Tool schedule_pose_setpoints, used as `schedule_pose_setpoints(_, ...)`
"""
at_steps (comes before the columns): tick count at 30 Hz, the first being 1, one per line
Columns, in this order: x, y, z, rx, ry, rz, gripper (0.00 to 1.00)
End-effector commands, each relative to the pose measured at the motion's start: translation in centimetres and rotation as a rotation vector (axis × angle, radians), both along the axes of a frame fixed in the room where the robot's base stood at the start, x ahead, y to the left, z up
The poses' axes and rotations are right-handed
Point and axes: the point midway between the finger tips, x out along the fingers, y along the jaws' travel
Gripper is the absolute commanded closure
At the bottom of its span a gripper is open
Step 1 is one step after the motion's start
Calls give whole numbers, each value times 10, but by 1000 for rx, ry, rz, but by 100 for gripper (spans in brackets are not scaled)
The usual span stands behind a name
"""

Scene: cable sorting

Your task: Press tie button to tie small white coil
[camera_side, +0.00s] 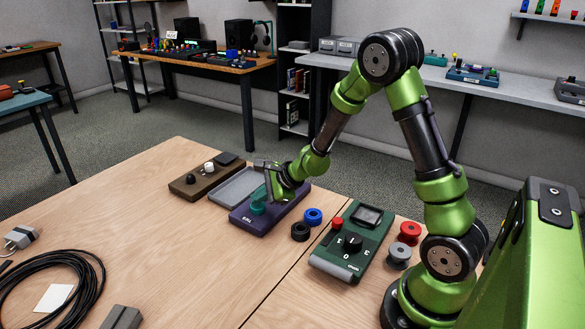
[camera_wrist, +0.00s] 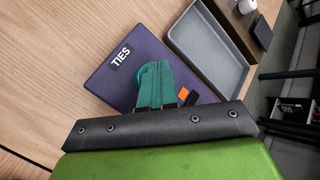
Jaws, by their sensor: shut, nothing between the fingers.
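The purple ties box (camera_side: 250,219), labelled TIES, lies on the wooden table. It also shows in the wrist view (camera_wrist: 105,80). A teal round piece (camera_side: 257,199) that looks like its button sits on its top. My gripper (camera_side: 268,190) is shut and empty, pointing down right at this piece. In the wrist view my gripper (camera_wrist: 158,85) overlaps teal shapes, and I cannot tell whether it touches or presses the button. I see no clear small white coil. A small white round piece (camera_side: 208,167) stands on a brown box, too small to identify.
An empty grey tray (camera_side: 237,186) adjoins the purple box. The brown box (camera_side: 200,182) lies beyond it. Blue (camera_side: 313,216) and black (camera_side: 300,231) spools and a green dial device (camera_side: 350,243) stand to the right. A black cable coil (camera_side: 85,280) lies front left. The central table is clear.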

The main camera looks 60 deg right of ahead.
Motion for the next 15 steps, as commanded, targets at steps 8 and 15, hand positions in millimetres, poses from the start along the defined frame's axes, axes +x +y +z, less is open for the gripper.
schedule_pose_setpoints(8, -1, 0, 10, 0, 1, 0, 100)
schedule_pose_setpoints(15, -1, -1, 22, 0, 1, -1, 100)
